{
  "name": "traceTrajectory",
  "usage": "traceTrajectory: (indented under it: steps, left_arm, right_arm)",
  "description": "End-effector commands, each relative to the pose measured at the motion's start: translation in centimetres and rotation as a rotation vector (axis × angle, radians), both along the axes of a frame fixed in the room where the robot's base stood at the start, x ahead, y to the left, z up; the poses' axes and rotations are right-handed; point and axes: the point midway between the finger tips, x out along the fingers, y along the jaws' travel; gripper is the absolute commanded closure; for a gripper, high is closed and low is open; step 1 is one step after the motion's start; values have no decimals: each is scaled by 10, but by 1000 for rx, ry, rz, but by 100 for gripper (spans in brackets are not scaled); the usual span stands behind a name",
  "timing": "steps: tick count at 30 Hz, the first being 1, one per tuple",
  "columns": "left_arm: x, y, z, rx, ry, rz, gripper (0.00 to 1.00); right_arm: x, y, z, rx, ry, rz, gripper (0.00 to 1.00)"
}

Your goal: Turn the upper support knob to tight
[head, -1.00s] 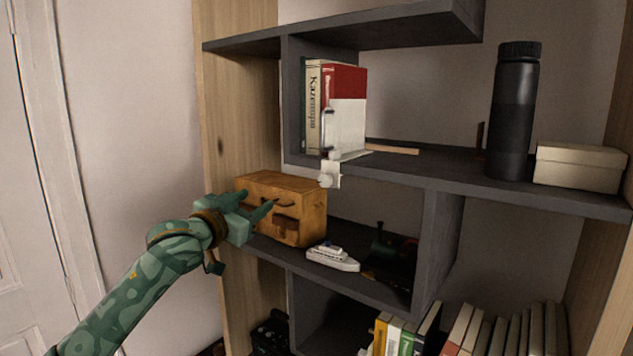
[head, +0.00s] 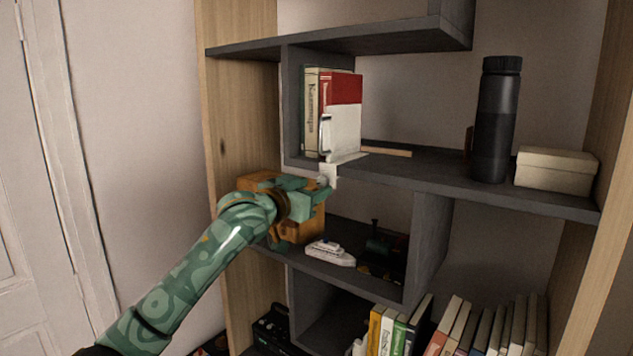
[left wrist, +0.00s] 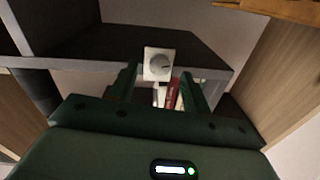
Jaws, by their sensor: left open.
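A white support (head: 334,174) is clamped at the front edge of the middle shelf, under a white holder beside the books. Its small round knob (head: 321,181) faces the front left. In the left wrist view, the knob (left wrist: 159,66) is a pale disc with a dark slanted mark on a white block. My green left gripper (head: 312,190) is open at the knob in the head view. In the left wrist view the fingers of my left gripper (left wrist: 160,84) stand apart, with the knob ahead between their tips. I cannot tell whether they touch it. My right gripper is not in view.
The middle shelf (head: 440,183) holds books (head: 340,95), a black bottle (head: 494,120) and a cream box (head: 555,171). Below are a brown case (head: 311,226), partly hidden by my gripper, and a white toy boat (head: 330,254). Open space lies left of the shelf.

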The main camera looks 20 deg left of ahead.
Motion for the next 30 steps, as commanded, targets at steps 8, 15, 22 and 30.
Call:
traceTrajectory:
  steps: [8, 15, 22, 30]
  left_arm:
    - [23, -7, 0, 0, 1, 0, 52]
    - [24, -7, 0, 0, 0, 0, 52]
    - [24, -7, 0, 0, 0, 0, 96]
    - [24, -7, 0, 21, -8, 1, 96]
  right_arm:
    - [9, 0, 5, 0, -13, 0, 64]
    - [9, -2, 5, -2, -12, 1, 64]
    - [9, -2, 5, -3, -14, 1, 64]
    - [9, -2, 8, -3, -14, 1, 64]
